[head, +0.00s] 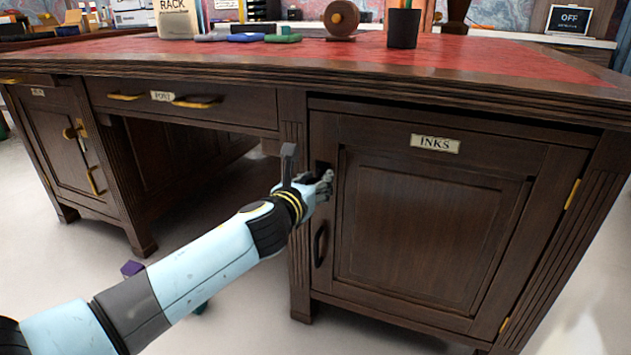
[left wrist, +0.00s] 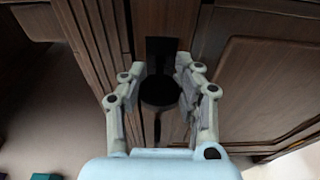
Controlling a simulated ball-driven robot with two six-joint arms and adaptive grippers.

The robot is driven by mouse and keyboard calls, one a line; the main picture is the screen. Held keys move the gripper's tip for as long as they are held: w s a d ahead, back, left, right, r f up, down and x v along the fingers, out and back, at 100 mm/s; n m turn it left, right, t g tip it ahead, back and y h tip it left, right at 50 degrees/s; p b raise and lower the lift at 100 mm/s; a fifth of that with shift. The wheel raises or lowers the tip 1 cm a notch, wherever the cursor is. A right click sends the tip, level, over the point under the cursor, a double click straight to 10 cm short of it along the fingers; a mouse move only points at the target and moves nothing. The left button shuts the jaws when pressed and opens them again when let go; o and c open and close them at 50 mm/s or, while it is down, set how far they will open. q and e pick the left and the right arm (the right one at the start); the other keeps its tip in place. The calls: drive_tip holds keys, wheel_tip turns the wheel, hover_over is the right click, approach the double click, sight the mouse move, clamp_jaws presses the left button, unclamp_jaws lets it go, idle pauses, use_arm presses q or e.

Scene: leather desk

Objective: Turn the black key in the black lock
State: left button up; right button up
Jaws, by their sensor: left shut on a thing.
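The black lock shows as a dark upright plate (left wrist: 161,48) on the edge of the INKS door (head: 430,230). The black key (left wrist: 159,92) shows as a dark round shape in front of the plate, between my left fingers; its shaft is hidden. My left gripper (head: 325,181) is at the upper left edge of the door, by the lock, shut on the key. Its fingers also show in the left wrist view (left wrist: 158,84), one on each side of the key. How far the key is turned cannot be told. My right gripper is not in view.
A black door handle (head: 319,243) sits below my left gripper. The desk's knee space (head: 185,160) is open to the left. The red leather top (head: 480,62) holds a black cup (head: 403,30), a wooden roll (head: 341,18) and other items.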

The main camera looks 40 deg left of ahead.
use_arm(q)
clamp_jaws()
drive_tip(key=shift+o, duration=1)
unclamp_jaws()
drive_tip(key=shift+c, duration=1.1)
clamp_jaws()
drive_tip(key=shift+r, duration=0.1)
